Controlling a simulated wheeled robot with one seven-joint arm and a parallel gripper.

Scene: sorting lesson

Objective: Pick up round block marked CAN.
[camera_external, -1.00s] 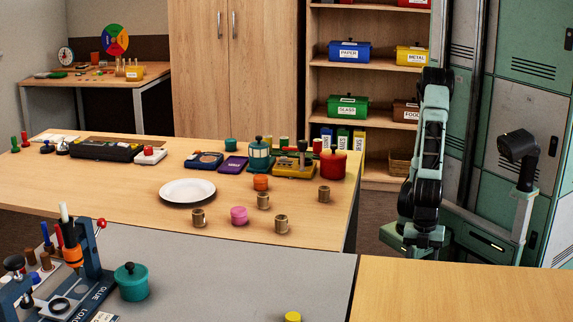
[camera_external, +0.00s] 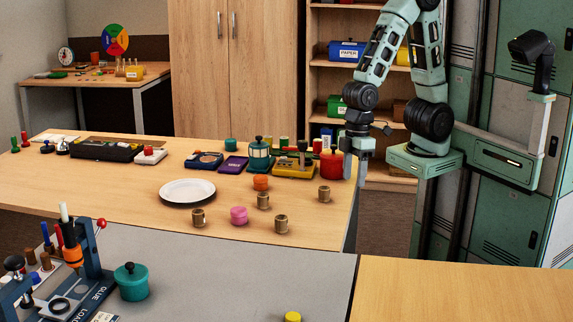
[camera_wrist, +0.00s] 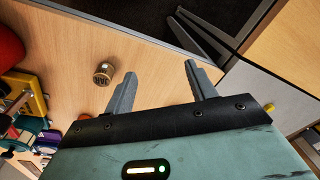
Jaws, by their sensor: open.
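Several small brown round blocks stand on the wooden table: one near its right edge (camera_external: 324,193), one in the middle (camera_external: 263,201), one at the front (camera_external: 281,224) and one at the left (camera_external: 198,218). Their markings are too small to read in the outside view. In the wrist view one brown round block (camera_wrist: 103,73) stands left of my fingers, with dark lettering I cannot read surely. My gripper (camera_external: 355,172) is above the table's right edge, beside the red pot. In the wrist view my gripper (camera_wrist: 160,72) is open and empty, apart from the block.
An orange block (camera_external: 260,183), a pink block (camera_external: 239,215) and a white plate (camera_external: 187,191) are left. A grey table (camera_external: 235,265) adjoins in front.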

